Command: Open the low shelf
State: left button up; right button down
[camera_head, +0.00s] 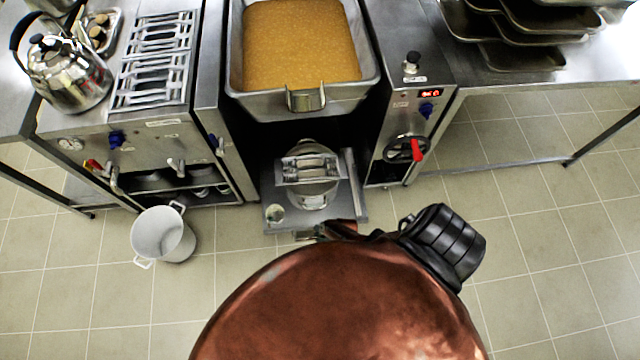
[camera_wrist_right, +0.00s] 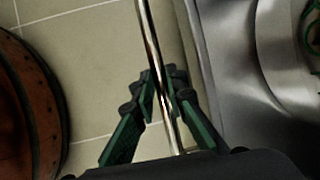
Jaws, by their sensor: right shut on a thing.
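The low shelf (camera_head: 357,211) is a grey metal pull-out below the large pan, and it sticks out a little past the units on either side. A metal pot (camera_head: 313,197) with a slatted rack across its top and a small round container (camera_head: 275,213) stand on it. My right gripper (camera_head: 312,233) is at the shelf's front edge, partly hidden by my own body. In the right wrist view the right gripper (camera_wrist_right: 163,88) is shut around a thin shiny handle bar (camera_wrist_right: 150,38), beside the shelf's metal surface (camera_wrist_right: 225,75). My left gripper is not in view.
A big pan (camera_head: 237,70) of orange-brown food sits above the shelf. A white pot (camera_head: 162,235) stands on the floor at left. Tiled floor is clear at right.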

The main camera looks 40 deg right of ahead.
jog(key=shift+s+a, duration=0.25)
jog(key=shift+a, duration=0.05)
jog(key=shift+s+a, duration=0.1)
jog(key=shift+s, duration=0.05)
jog(key=c, duration=1.9)
grip_release()
jog(key=shift+c, duration=0.2)
jog(key=shift+r, duration=0.1)
jog(key=v, duration=1.1)
jog(key=shift+d+r, duration=0.25)
jog(key=shift+r, duration=0.1)
